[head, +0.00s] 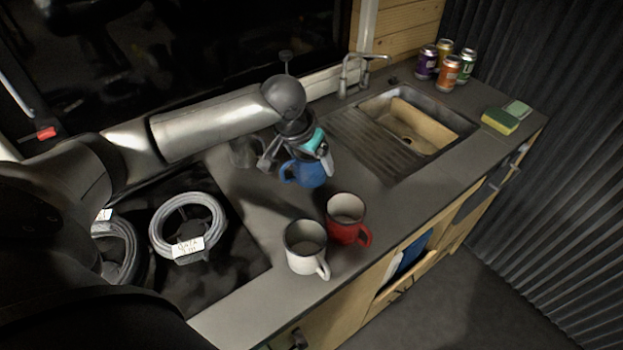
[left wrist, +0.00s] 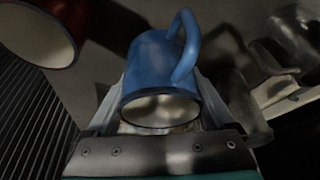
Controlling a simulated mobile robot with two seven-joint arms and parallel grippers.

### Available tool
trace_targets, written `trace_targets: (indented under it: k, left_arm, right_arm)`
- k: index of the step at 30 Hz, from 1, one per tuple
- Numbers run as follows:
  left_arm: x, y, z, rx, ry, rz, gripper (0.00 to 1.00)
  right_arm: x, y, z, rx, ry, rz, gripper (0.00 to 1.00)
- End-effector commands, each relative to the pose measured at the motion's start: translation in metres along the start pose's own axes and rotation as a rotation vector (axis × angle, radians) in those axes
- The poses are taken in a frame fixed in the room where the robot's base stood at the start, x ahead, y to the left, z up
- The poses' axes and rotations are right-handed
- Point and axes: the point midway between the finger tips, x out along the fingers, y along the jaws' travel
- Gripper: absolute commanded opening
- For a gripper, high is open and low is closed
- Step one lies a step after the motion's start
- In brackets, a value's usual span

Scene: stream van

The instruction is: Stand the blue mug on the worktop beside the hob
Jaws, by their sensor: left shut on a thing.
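The blue mug (head: 308,174) is held in my left gripper (head: 302,158), over the worktop (head: 275,210) between the hob and the sink. I cannot tell whether its base touches the worktop. In the left wrist view the blue mug (left wrist: 155,70) sits between the two fingers of the left gripper (left wrist: 160,100). Its rim faces the camera and its handle points up and right. The dark hob (head: 236,250) lies to the left, partly hidden by my arm. My right gripper is out of view.
A white mug (head: 305,257) and a red mug (head: 343,230) stand near the front edge. Cable coils (head: 160,222) lie on the hob. A clear glass (head: 243,154) stands behind the gripper. The sink (head: 457,123), several cans (head: 450,72) and a sponge (head: 499,121) are to the right.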

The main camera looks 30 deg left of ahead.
Motion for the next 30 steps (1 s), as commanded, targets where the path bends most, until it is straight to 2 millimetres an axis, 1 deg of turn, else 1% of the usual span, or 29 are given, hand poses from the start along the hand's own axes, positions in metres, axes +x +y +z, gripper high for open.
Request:
trace_targets:
  k: [1, 8, 12, 15, 27, 28, 30]
  left_arm:
    - [0.006, 0.000, 0.002, 0.000, 0.001, 0.000, 0.07]
    - [0.019, 0.001, 0.007, 0.000, 0.001, 0.001, 0.07]
    - [0.040, 0.000, 0.017, 0.000, -0.001, 0.000, 0.07]
    - [0.049, 0.000, 0.020, -0.001, 0.001, 0.000, 0.07]
    - [0.053, 0.001, 0.021, 0.000, 0.003, 0.001, 0.07]
    - [0.053, 0.001, 0.021, 0.000, 0.002, 0.001, 0.91]
    - [0.053, 0.001, 0.021, 0.001, 0.002, 0.001, 0.99]
  right_arm:
    - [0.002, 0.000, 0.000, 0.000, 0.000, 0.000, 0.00]
    - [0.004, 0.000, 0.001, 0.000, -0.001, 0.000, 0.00]
    - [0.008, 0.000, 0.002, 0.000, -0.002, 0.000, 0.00]
    - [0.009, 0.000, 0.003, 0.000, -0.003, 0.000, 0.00]
    - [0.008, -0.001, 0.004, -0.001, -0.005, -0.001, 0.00]
    - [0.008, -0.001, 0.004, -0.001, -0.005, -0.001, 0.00]
    - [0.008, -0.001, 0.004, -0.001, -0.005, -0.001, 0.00]
